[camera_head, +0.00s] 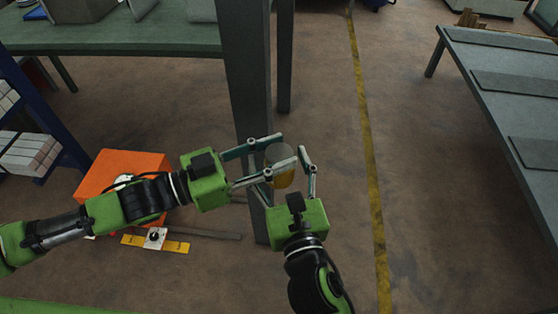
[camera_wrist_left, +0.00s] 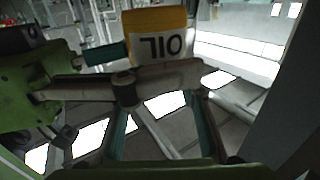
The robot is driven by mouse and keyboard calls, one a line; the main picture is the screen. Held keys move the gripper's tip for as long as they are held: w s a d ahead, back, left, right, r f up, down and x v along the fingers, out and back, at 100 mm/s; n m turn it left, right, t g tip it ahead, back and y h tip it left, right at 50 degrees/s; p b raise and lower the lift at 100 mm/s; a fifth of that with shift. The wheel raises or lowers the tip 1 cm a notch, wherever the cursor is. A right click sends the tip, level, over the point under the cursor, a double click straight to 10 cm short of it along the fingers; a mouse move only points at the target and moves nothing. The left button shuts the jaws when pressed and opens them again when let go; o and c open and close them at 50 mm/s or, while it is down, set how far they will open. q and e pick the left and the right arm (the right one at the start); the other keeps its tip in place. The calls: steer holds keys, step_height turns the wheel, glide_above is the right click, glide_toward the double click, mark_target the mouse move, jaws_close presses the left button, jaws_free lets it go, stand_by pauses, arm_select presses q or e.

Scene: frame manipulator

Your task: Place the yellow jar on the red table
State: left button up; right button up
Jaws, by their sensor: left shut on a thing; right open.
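The yellow jar (camera_head: 284,180) is held up in the middle of the head view, its upper part greyish there. In the left wrist view the jar (camera_wrist_left: 155,22) is yellow with a white label reading OIL. My left gripper (camera_head: 287,152) is shut on the jar from the left. My right gripper (camera_head: 276,163) comes up from below, its fingers open around the jar's sides; I cannot tell whether they touch it. Part of the jar is hidden behind the fingers. I see no table that is clearly red.
An orange box-like object (camera_head: 122,163) is behind my left arm, with a yellow bar (camera_head: 176,246) on the floor in front of it. A grey post (camera_head: 248,80) stands just behind the grippers. A green-topped table (camera_head: 140,40) is at upper left, a grey sloped bench (camera_head: 500,55) at right.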

steer(key=c, duration=1.4)
arm_select(q)
steer(key=o, duration=1.3)
steer(key=shift+o, duration=0.2)
